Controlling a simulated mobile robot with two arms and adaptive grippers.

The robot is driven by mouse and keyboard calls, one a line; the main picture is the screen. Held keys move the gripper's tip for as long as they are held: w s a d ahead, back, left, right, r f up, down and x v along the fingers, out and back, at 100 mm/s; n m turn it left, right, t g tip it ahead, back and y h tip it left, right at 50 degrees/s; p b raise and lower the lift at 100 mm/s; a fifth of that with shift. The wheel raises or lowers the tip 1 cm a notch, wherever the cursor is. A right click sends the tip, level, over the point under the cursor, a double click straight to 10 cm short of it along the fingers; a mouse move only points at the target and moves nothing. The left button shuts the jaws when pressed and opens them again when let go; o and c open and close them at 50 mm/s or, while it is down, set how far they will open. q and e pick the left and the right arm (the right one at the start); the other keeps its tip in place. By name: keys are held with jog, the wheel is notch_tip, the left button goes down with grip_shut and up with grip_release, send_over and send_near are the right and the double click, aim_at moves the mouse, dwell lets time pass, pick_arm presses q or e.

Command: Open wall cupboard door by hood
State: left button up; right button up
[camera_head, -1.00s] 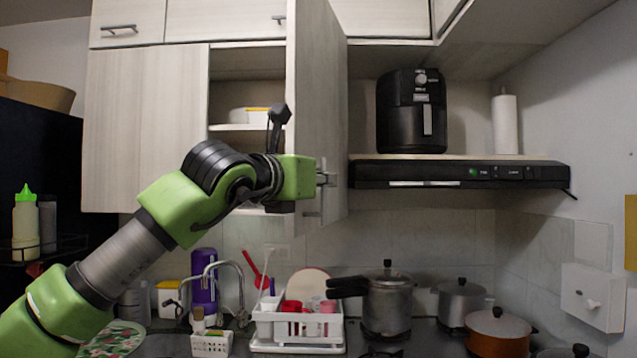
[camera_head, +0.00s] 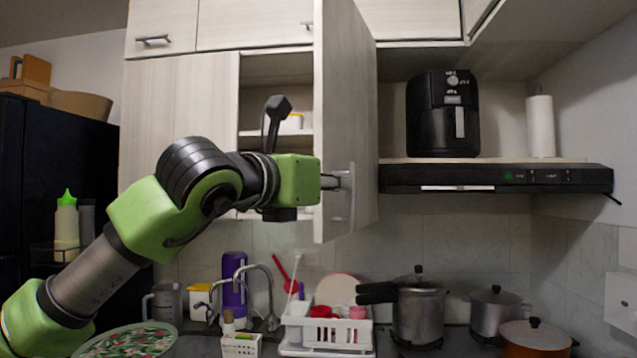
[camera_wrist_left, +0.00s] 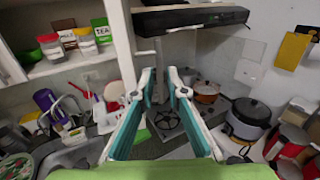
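The pale wall cupboard door (camera_head: 345,95) beside the hood (camera_head: 490,178) stands swung well outward, leaving shelves showing to its left. Its bar handle (camera_head: 350,195) is on the face toward the hood. My right gripper is not in view.
A black air fryer (camera_head: 443,115) and a paper roll (camera_head: 540,125) stand above the hood. Below are a dish rack (camera_head: 325,333), a tap (camera_head: 262,285) and several pots, including a pressure cooker (camera_head: 417,310). A closed cupboard door (camera_head: 175,120) is at left.

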pick_arm(q)
jog(key=shift+v, duration=2.35)
